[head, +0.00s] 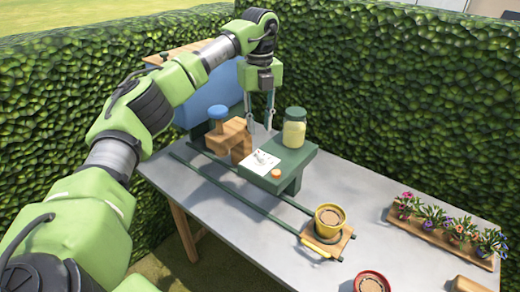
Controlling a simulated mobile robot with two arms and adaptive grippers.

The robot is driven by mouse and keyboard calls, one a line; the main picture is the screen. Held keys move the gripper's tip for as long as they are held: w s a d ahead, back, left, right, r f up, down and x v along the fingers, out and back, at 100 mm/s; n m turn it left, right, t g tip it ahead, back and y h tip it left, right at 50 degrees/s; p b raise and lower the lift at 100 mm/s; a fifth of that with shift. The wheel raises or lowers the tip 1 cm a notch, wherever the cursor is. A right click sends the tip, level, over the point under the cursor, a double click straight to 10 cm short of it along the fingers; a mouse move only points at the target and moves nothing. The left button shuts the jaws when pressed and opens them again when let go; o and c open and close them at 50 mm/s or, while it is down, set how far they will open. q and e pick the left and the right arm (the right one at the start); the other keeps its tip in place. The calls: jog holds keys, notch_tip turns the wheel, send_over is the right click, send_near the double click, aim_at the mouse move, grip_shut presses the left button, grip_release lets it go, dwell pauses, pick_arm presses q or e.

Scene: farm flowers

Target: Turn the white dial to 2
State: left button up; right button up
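A white square plate (260,162) with a grey shape on it lies on top of the green stand (300,158). It may be the white dial; its markings are too small to read. My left gripper (260,128) points down just behind the plate, its two fingers apart with nothing seen between them. Its fingertips are close to the wooden block and the stand's back edge; I cannot tell whether they touch. My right gripper is not in view.
A jar (294,133) and a small orange knob (276,174) are on the stand. A wooden piece (230,139) with a blue knob (218,112) is left. Green rails lead to a yellow pot (329,219). A flower planter (444,236) stands right; grey table (370,195) between is clear.

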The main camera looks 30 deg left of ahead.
aim_at(260, 153)
pick_arm(q)
notch_tip(260, 153, down, 10)
jog(key=shift+r+p, duration=0.1)
jog(key=shift+p, duration=0.95)
jog(key=shift+c, duration=0.4)
grip_shut()
